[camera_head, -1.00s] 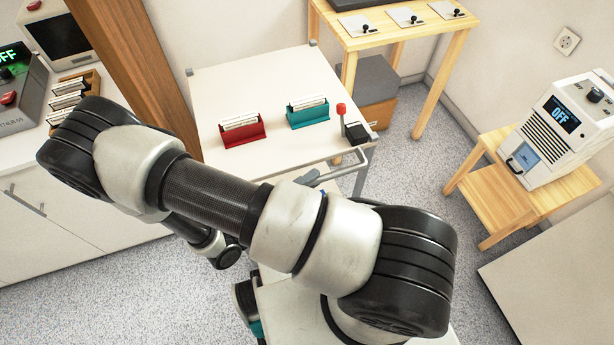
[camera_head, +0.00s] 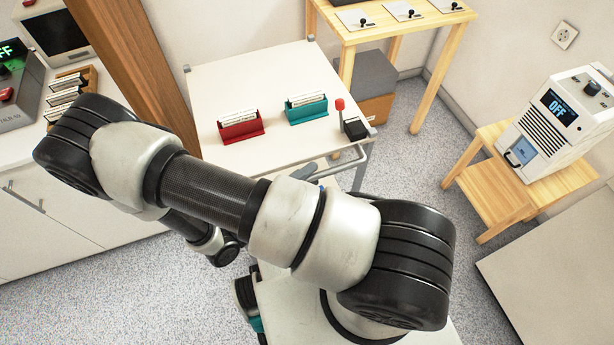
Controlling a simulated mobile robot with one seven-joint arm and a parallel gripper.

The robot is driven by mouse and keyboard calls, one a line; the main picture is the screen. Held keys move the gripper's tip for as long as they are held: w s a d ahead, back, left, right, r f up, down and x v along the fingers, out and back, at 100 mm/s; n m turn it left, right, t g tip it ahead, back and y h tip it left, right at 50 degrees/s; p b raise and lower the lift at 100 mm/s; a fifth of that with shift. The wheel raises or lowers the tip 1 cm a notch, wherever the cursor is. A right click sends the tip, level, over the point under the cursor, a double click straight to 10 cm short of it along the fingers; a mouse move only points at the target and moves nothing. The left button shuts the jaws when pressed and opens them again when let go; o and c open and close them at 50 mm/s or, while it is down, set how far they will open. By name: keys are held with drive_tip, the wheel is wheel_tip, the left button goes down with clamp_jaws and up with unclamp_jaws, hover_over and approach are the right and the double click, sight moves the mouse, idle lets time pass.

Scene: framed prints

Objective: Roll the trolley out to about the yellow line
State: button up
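The trolley (camera_head: 285,82) has a white top with grey corner posts and stands beyond my arm, in the upper middle of the view. A tubular handle (camera_head: 364,162) runs along its near edge, partly hidden by my arm. My arm crosses the front of the view and covers the trolley's near left side. A grey piece beside the handle may be part of my gripper (camera_head: 303,171). The rest of the gripper is hidden behind the arm, so its opening and any hold on the handle cannot be seen. No yellow line is in view.
On the trolley stand a red card box (camera_head: 241,131), a teal card box (camera_head: 306,112) and a black block (camera_head: 355,128) by a red-tipped post. A wooden post (camera_head: 135,65) and white cabinet (camera_head: 70,220) flank it at left. A wooden stool (camera_head: 480,195) stands right.

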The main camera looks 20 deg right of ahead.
drive_tip(key=v, duration=1.7)
drive_tip(key=shift+r, duration=0.15)
drive_tip(key=w+d+r+n+g+y, duration=0.1)
drive_tip(key=d+r+n+y, duration=0.4)
drive_tip(key=r+n, duration=0.55)
drive_tip(key=d+r+n+y, duration=0.6)
drive_tip(key=r+n, duration=0.3)
drive_tip(key=r, duration=0.2)
drive_tip(key=w+d+r+n+g+y, duration=0.1)
drive_tip(key=d+r+n+y, duration=0.4)
drive_tip(key=r+n, duration=0.55)
wheel_tip(320, 180, up, 17)
drive_tip(key=m+p, duration=0.1)
drive_tip(key=p, duration=1.5)
drive_tip(key=shift+t, duration=0.3)
